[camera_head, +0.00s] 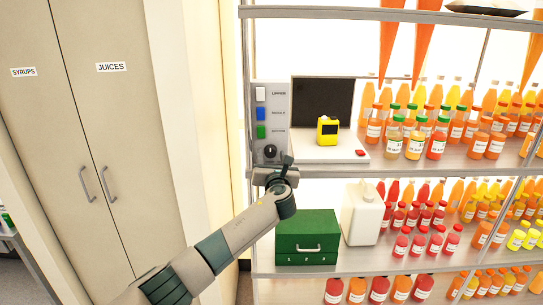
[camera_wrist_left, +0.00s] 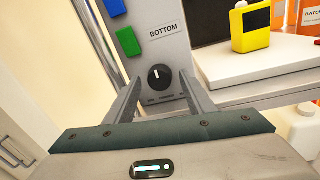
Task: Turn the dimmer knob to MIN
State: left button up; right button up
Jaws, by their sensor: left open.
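The black dimmer knob (camera_wrist_left: 159,77) sits low on the grey switch panel (camera_wrist_left: 172,18), below the BOTTOM label. Its white pointer mark points up in the left wrist view. The small lettering under the knob is too small to read. In the head view the knob (camera_head: 270,151) shows at the foot of the panel, just above my left gripper (camera_head: 279,166). My left gripper (camera_wrist_left: 158,90) is open. In the wrist view its two fingers reach toward the panel on either side of the knob; I cannot tell whether they touch it. My right gripper is not in view.
A white, a blue and a green switch (camera_head: 261,131) are above the knob. To the right stand a white device (camera_head: 345,151) with a yellow gadget (camera_head: 328,131) and bottles (camera_head: 395,139). A green box (camera_head: 306,243) and white jug (camera_head: 362,217) are on the shelf below.

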pick_arm(q)
jog(key=shift+w, duration=0.1)
jog(key=c, duration=1.1)
jog(key=shift+o, duration=0.2)
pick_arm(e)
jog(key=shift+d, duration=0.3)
